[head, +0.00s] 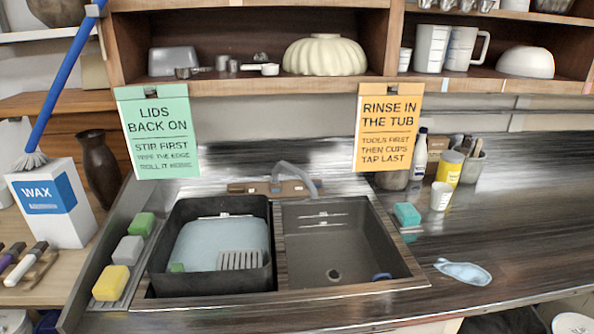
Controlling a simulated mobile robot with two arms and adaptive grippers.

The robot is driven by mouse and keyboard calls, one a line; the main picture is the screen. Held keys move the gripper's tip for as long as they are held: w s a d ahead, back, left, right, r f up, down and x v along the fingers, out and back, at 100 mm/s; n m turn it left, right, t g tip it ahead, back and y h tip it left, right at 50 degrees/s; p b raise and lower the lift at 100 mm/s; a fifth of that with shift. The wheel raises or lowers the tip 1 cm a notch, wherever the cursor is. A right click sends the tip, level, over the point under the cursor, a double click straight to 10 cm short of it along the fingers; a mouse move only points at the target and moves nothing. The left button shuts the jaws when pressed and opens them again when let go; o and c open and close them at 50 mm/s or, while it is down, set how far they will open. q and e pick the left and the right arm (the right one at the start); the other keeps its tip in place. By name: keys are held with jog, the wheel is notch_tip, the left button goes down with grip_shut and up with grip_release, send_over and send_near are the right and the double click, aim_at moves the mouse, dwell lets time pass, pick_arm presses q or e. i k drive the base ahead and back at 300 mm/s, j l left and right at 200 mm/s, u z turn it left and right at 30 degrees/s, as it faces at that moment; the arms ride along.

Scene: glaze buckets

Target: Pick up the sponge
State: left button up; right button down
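A teal sponge-like block (406,214) lies on the counter just right of the sink. On a narrow tray (134,283) left of the sink sit a green block (142,224), a grey block (128,250) and a yellow block (111,283), all sponge-like. A small green piece (177,267) shows inside the dark tub (160,285); I cannot tell whether it is a sponge. Neither of my grippers is in view.
The tub holds pale blue liquid (215,238) and a slotted grey piece (240,260). The right basin (330,235) is mostly empty. A white cup (440,196) and yellow can (448,168) stand behind the teal block. The right counter (530,230) is largely clear.

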aim_at(111, 283)
jog(key=u, duration=1.2)
jog(key=z, duration=1.85)
jog(key=u, duration=1.85)
jog(key=i+j+z, duration=0.1)
jog(key=i+z, duration=0.25)
jog(key=i+j+z, duration=0.1)
jog(key=z, duration=0.25)
